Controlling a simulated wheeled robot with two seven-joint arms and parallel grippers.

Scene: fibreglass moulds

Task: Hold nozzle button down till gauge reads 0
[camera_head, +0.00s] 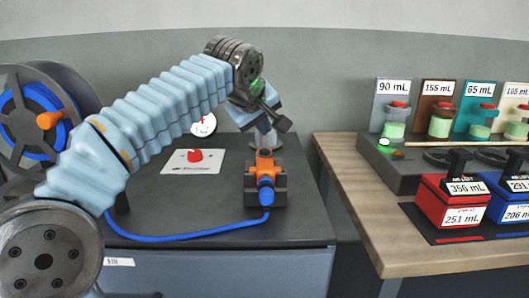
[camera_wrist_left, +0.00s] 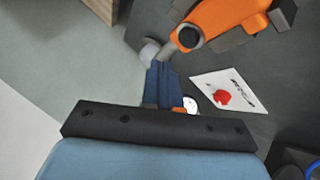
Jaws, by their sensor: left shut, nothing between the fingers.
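The orange nozzle (camera_head: 265,165) sits in a dark cradle (camera_head: 280,190) on the dark bench, with a blue hose attached at its near end. It also shows at the top of the left wrist view (camera_wrist_left: 215,18), with a dark round part on it. My left gripper (camera_head: 264,125) is shut and empty, fingers pointing down just above the nozzle's far end. In the wrist view its blue fingers (camera_wrist_left: 160,70) reach close to the nozzle; I cannot tell whether they touch it. The white gauge (camera_head: 203,124) is partly hidden behind my arm; its reading is too small to tell. My right gripper is not in view.
A hose reel (camera_head: 30,115) stands at the far left. The blue hose (camera_head: 190,233) curves along the bench front. The wooden table (camera_head: 370,220) at right holds cups and red and blue scales.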

